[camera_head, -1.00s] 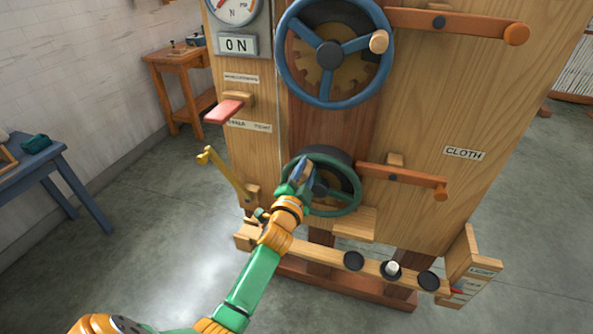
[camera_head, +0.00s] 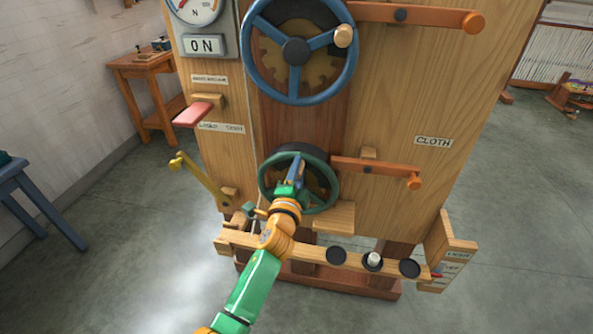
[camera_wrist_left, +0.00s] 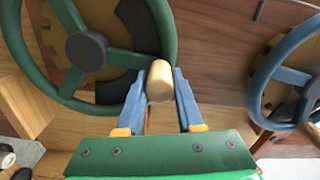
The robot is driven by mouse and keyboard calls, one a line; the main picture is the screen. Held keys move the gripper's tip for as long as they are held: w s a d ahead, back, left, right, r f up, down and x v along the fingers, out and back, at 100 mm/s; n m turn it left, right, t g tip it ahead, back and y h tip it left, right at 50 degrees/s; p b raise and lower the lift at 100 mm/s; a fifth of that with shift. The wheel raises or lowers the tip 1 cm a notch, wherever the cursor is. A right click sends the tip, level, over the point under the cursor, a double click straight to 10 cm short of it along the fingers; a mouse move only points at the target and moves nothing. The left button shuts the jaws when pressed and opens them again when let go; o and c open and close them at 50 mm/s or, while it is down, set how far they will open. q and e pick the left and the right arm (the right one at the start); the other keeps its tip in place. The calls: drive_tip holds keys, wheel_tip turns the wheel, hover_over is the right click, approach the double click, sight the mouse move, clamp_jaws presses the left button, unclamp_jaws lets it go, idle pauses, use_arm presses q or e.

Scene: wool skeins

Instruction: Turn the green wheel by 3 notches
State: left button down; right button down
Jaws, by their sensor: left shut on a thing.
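The green wheel (camera_head: 336,184) is the lower wheel on the front of the wooden machine, with a dark gear plate behind it. In the left wrist view, the green wheel (camera_wrist_left: 166,40) fills the upper left, with its dark hub and spokes. A pale wooden handle knob (camera_wrist_left: 159,82) stands on its rim. My left gripper (camera_wrist_left: 160,88) has its blue fingers on both sides of this knob, shut on it. In the head view my left gripper (camera_head: 296,170) covers part of the wheel and hides the knob. My right gripper is not in view.
A larger blue wheel (camera_head: 350,65) is above. A bar with dark discs (camera_head: 336,255) runs below. A blue table (camera_head: 40,195) is far left.

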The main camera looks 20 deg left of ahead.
use_arm(q)
drive_tip(key=shift+f, duration=0.1)
drive_tip(key=c, duration=0.5)
unclamp_jaws()
drive_tip(key=shift+c, duration=0.2)
drive_tip(key=v, duration=0.7)
drive_tip(key=shift+s, duration=0.1)
